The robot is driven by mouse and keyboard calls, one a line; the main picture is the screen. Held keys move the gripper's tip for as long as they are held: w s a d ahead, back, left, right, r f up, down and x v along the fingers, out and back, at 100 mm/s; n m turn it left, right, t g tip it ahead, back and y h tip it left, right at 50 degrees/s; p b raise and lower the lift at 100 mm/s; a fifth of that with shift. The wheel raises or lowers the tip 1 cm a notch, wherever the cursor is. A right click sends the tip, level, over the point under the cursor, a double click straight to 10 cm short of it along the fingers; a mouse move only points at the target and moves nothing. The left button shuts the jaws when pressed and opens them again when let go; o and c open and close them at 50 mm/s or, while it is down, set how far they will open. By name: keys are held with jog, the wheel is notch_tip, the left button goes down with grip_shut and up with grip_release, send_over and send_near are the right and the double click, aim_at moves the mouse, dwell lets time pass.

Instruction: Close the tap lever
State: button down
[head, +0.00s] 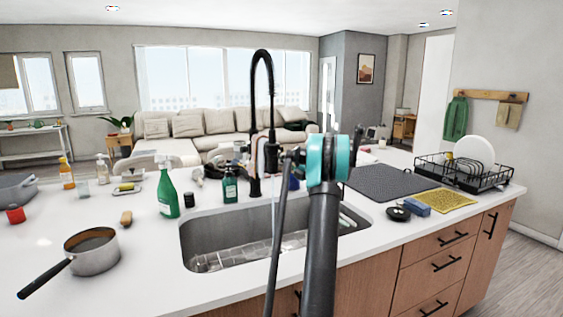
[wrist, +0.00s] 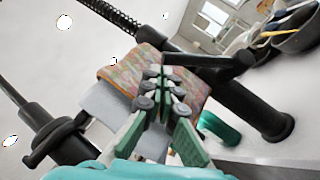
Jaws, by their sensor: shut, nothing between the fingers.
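The black tap (head: 262,75) rises in a tall arch behind the sink. Its column (wrist: 235,98) crosses the wrist view diagonally, with a slim black bar (wrist: 210,64) that looks like the lever sticking out beside the fingertips. I cannot tell the lever's exact angle or whether my fingers touch it. My gripper (wrist: 163,80) is shut and empty, its green-padded fingers pointing toward the tap. In the head view my teal wrist and arm hide most of the gripper and the lever side.
A sink (head: 215,248) lies in the white counter. A green spray bottle (head: 167,190) and soap bottle (head: 230,186) stand left of the tap. A dish rack (head: 465,172) is at right. An orange-edged patterned piece (wrist: 150,72) is behind my fingers.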

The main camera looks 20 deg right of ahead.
jog(key=shift+w+r, duration=0.15)
dwell(0.3)
jog(key=shift+w+r+m+h, duration=0.15)
jog(key=shift+r+m+h, duration=0.1)
jog(key=shift+m+h, duration=0.05)
jog(key=shift+w+r, duration=0.1)
jog(key=w+r+m+g+h, duration=0.3)
jog(key=w+r, duration=0.1)
jog(key=w, duration=0.2)
jog(key=shift+w+r+m+g+h, duration=0.2)
jog(key=shift+w+m+g+h, duration=0.1)
jog(key=shift+m+g, duration=0.1)
jog(key=shift+a, duration=0.1)
jog(key=shift+s, duration=0.1)
dwell(0.6)
